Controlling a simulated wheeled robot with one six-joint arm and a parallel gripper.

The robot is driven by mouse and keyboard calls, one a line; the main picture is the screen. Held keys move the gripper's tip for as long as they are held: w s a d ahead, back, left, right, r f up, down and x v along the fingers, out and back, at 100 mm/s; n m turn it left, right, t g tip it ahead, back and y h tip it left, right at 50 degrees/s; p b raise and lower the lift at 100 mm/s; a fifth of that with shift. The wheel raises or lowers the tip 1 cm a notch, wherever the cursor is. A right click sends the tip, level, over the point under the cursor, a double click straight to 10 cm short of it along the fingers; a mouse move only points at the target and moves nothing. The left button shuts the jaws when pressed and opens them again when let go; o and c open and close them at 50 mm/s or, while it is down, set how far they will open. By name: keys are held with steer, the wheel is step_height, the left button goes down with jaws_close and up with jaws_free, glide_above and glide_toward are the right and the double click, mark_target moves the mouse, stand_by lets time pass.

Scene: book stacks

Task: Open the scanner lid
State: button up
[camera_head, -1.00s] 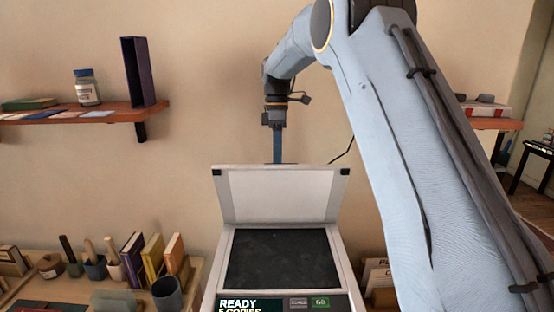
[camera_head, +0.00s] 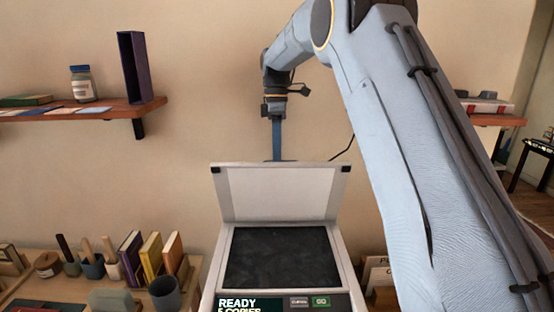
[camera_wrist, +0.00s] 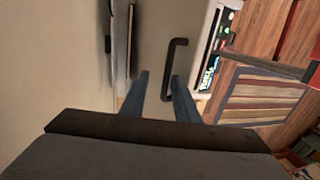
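The scanner (camera_head: 211,285) stands at the bottom middle in the head view. Its pale lid (camera_head: 278,193) is raised and leans up at the back, with the dark glass bed (camera_head: 281,258) uncovered. My gripper (camera_head: 277,158) points down at the lid's top edge, apparently behind it; the lid hides its tips. In the wrist view my gripper (camera_wrist: 160,90) shows two blue fingers apart, with no object clamped between them. A dark bar handle (camera_wrist: 166,68) lies by the right finger; I cannot tell whether they touch. The scanner's display panel (camera_wrist: 212,55) also shows there.
A wall shelf (camera_head: 120,109) with a jar (camera_head: 82,84) and a purple book box (camera_head: 133,67) is at the left. A low table (camera_head: 198,270) with books and a grey cup (camera_head: 165,293) stands left of the scanner. Bare wall lies behind the lid.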

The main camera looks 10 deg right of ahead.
steer(key=b+v, duration=0.2)
steer(key=v, duration=0.4)
steer(key=shift+r, duration=0.15)
steer(key=shift+d, duration=0.1)
